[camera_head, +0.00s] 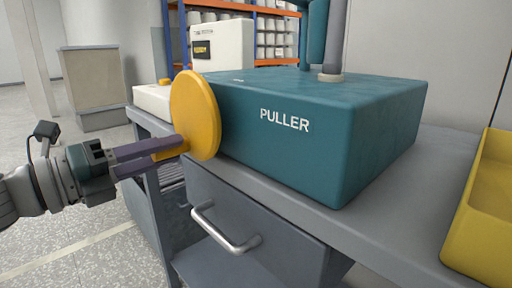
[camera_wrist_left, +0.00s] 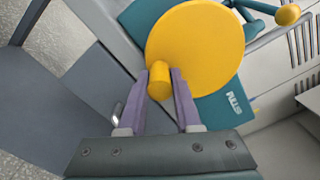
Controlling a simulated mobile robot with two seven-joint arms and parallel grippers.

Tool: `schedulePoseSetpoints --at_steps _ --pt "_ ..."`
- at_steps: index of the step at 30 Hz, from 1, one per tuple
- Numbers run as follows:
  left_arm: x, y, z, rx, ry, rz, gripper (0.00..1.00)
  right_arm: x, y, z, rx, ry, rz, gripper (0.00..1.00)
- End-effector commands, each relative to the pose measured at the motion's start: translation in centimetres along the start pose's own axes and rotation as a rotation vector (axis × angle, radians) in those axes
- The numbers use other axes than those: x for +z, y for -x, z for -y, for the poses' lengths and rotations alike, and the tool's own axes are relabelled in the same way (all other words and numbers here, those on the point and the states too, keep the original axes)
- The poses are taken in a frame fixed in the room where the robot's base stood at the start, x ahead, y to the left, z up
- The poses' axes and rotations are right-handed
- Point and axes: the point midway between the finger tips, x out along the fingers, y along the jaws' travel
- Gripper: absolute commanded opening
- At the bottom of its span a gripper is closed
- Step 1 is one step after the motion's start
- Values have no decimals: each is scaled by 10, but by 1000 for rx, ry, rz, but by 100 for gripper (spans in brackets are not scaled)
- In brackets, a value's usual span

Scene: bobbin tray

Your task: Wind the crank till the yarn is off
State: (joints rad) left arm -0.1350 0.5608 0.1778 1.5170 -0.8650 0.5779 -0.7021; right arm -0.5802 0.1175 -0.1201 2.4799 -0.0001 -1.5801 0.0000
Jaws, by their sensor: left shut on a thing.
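The teal puller box (camera_head: 300,125), lettered PULLER, stands on the grey bench. The crank is a round yellow disc (camera_head: 196,115) on its left side, with a yellow handle (camera_head: 170,151) sticking out towards me. My left gripper (camera_head: 180,147) is shut on this handle, low on the disc. In the left wrist view the purple fingers (camera_wrist_left: 160,92) stand on both sides of the handle (camera_wrist_left: 159,80), in front of the disc (camera_wrist_left: 200,45). I cannot make out any yarn. My right gripper is not in view.
A yellow tray (camera_head: 485,215) stands on the bench at the right. A white unit (camera_head: 222,45) with a dark label and a low white box (camera_head: 152,99) with a yellow top piece are behind. A drawer handle (camera_head: 226,232) sticks out below the bench edge.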

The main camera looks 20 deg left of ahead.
Motion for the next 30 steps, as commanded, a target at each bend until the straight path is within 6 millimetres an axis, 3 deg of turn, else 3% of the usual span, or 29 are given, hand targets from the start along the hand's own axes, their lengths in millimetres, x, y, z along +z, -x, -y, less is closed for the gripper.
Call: schedulePoseSetpoints --at_steps 6,7,14,23,30 --pt "0 0 -1 2 1 0 0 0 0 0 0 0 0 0" --pt "0 0 -1 2 1 0 35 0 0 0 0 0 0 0" --pt "0 0 0 1 1 0 60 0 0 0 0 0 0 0" --pt "0 2 0 1 2 0 62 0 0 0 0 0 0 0" --pt "-1 38 0 5 5 -1 62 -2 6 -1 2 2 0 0"
